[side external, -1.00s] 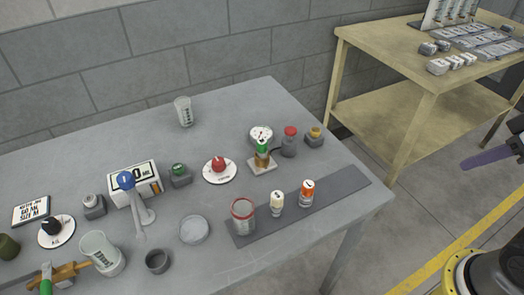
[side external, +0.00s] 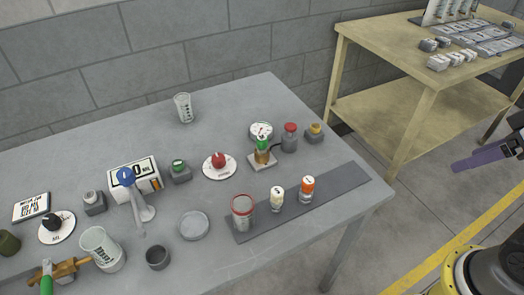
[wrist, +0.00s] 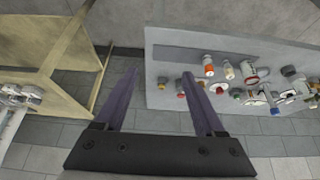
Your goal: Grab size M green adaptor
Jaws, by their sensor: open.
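My gripper (wrist: 160,74) is open and empty, its two purple fingers spread apart in the wrist view. In the side view a purple finger (side external: 484,157) shows at the right edge, beyond the grey table and apart from everything on it. No size M label is readable on any green part. A green-topped brass piece (side external: 263,147) stands on a pale square base right of the table's middle. A small grey box with a green top (side external: 180,170) sits further left. Which of these, if any, is the green adaptor I cannot tell.
The grey table (side external: 120,165) holds a clear red-rimmed jar (side external: 242,212), an orange-and-white bottle (side external: 307,189), a cream-topped bottle (side external: 277,198), a red knob (side external: 218,160) and a gauge (side external: 261,131). A beige table (side external: 400,75) with small grey and white pieces (side external: 453,62) stands behind right.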

